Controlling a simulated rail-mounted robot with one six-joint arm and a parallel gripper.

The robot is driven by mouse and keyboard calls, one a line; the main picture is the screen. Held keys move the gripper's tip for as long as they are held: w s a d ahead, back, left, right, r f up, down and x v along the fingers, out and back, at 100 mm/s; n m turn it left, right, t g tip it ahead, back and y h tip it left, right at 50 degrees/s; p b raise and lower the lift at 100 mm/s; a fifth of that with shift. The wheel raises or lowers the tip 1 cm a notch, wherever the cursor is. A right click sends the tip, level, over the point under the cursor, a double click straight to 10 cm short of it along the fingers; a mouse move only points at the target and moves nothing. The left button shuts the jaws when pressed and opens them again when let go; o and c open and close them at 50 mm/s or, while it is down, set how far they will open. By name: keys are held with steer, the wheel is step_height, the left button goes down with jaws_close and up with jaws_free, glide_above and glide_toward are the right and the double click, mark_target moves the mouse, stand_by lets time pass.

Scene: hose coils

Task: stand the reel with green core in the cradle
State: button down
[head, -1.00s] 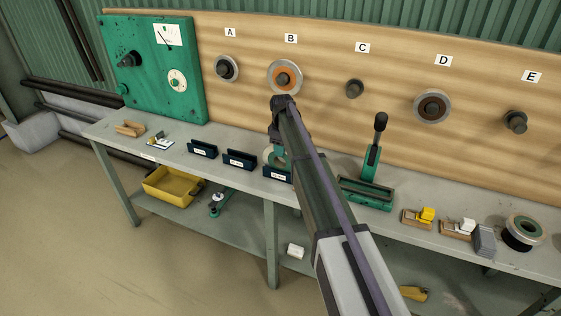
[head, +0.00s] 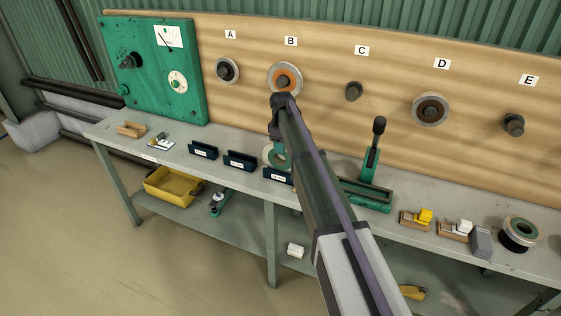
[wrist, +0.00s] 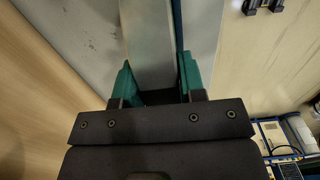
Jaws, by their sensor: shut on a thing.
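The reel with a green core (head: 280,158) is upright, its pale flange facing the head camera. My gripper (head: 275,137) points down at it from above and is shut on it. In the wrist view its grey edge (wrist: 148,45) runs between the green fingers (wrist: 157,85). The dark blue cradle (head: 277,177) on the bench is at the reel's lower edge, and a blue strip shows beside the reel in the wrist view. I cannot tell whether the reel is seated in it or just above. My arm hides part of the right side.
Two more dark blue cradles (head: 240,161) stand to the left, empty. A green lever device (head: 370,175) stands to the right. Another reel (head: 520,233) lies flat at the bench's right. Pegs and reels line the wooden board (head: 320,65) behind.

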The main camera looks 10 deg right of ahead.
steer(key=shift+r+p, duration=1.85)
steer(key=shift+r, duration=0.2)
